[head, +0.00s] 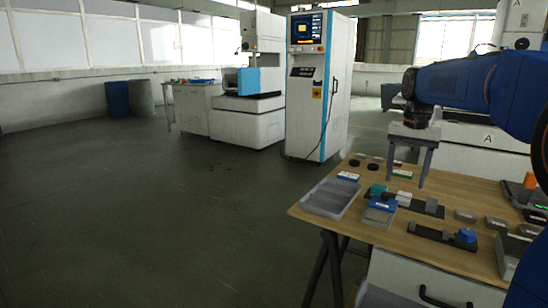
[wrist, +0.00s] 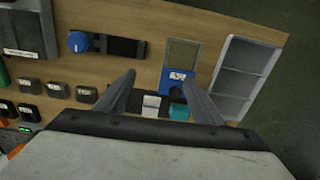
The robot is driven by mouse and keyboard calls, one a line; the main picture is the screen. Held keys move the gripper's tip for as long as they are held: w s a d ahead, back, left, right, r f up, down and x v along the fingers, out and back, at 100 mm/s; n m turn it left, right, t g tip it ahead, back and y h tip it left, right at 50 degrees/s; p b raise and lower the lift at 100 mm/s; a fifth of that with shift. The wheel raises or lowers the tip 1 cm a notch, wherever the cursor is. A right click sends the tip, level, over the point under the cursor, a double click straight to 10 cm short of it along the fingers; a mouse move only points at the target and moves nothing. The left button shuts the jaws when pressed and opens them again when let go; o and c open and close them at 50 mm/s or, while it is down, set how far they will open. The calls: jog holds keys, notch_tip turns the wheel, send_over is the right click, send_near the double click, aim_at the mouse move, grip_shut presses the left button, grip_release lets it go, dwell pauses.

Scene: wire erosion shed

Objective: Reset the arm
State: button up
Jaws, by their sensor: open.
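My blue arm reaches in from the right in the head view. My gripper (head: 418,182) points down above the wooden table (head: 375,246), its two fingers apart and nothing between them. In the wrist view my gripper (wrist: 157,80) shows both fingers spread over the table. Beyond and between them lie a white block (wrist: 152,101) and a teal block (wrist: 179,112), partly hidden by the gripper. The fingers appear clear of the things below.
A grey compartment tray (head: 330,198) lies at the table's left edge. A dark fixture with a blue knob (head: 466,235) stands near the front. Several small grey blocks (head: 465,216) lie on the right. A tall machine cabinet (head: 335,110) stands behind; the floor (head: 150,200) at left is open.

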jog(key=s+a+f+n+t, duration=0.1)
jog(key=s+a+f+n, duration=0.15)
jog(key=s, duration=0.65)
jog(key=s+a+f+n+t, duration=0.15)
jog(key=s+a, duration=0.25)
jog(key=s, duration=0.4)
jog(key=s+a+f+n+t, duration=0.2)
jog(key=s+f, duration=1)
jog(key=s, duration=0.3)
jog(key=shift+a+f, duration=0.2)
jog(key=shift+f, duration=0.15)
jog(key=shift+s, duration=0.1)
